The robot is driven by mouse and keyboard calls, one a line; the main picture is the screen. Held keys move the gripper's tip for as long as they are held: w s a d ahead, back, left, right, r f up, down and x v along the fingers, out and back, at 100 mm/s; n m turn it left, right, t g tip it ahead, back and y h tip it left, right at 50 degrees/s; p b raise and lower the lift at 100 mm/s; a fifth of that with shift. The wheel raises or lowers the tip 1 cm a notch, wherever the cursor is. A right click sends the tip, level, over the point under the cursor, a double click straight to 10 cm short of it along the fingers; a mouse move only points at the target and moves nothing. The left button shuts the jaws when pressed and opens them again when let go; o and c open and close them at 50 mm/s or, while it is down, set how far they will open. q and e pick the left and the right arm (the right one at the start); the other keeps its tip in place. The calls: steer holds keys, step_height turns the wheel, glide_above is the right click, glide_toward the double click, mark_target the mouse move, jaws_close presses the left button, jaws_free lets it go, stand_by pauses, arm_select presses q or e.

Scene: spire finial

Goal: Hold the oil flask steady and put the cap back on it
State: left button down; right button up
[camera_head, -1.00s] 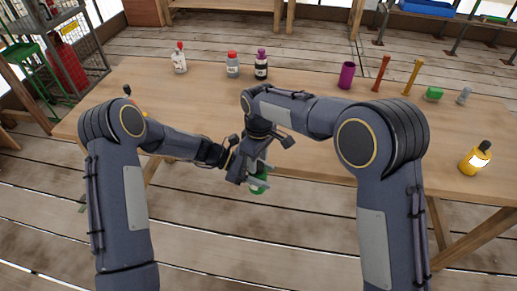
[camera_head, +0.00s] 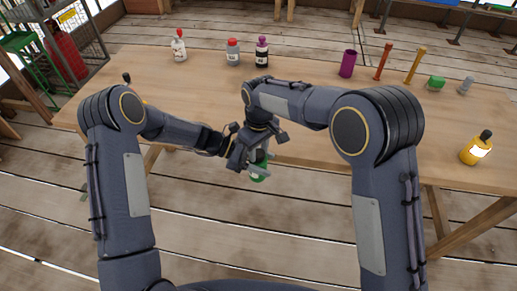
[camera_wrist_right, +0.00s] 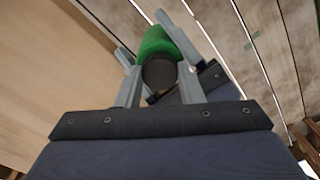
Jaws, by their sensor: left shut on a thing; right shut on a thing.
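The green oil flask (camera_head: 259,173) is in front of the table's near edge, partly hidden by my grippers in the head view. In the right wrist view the green flask body (camera_wrist_right: 156,42) sits between the fingers of my left gripper (camera_wrist_right: 143,34), which is shut on it. My right gripper (camera_wrist_right: 160,76) is shut on the dark round cap (camera_wrist_right: 159,73). The cap is in line with the flask and covers part of it. I cannot tell whether the cap touches the flask's neck or is apart from it.
The wooden table (camera_head: 210,95) carries a white bottle (camera_head: 179,46), a red-capped bottle (camera_head: 233,52), a purple-capped bottle (camera_head: 262,52), a purple cup (camera_head: 348,63) and a yellow bottle (camera_head: 475,150). The table's middle is clear. Both my forearms cross close together above its near edge.

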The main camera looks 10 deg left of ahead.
steer(key=shift+m, duration=0.3)
steer(key=o, duration=0.9)
steer(key=shift+o, duration=0.9)
steer(key=shift+a, duration=0.1)
step_height(320, 180, up, 4)
steer(key=shift+r, duration=0.3)
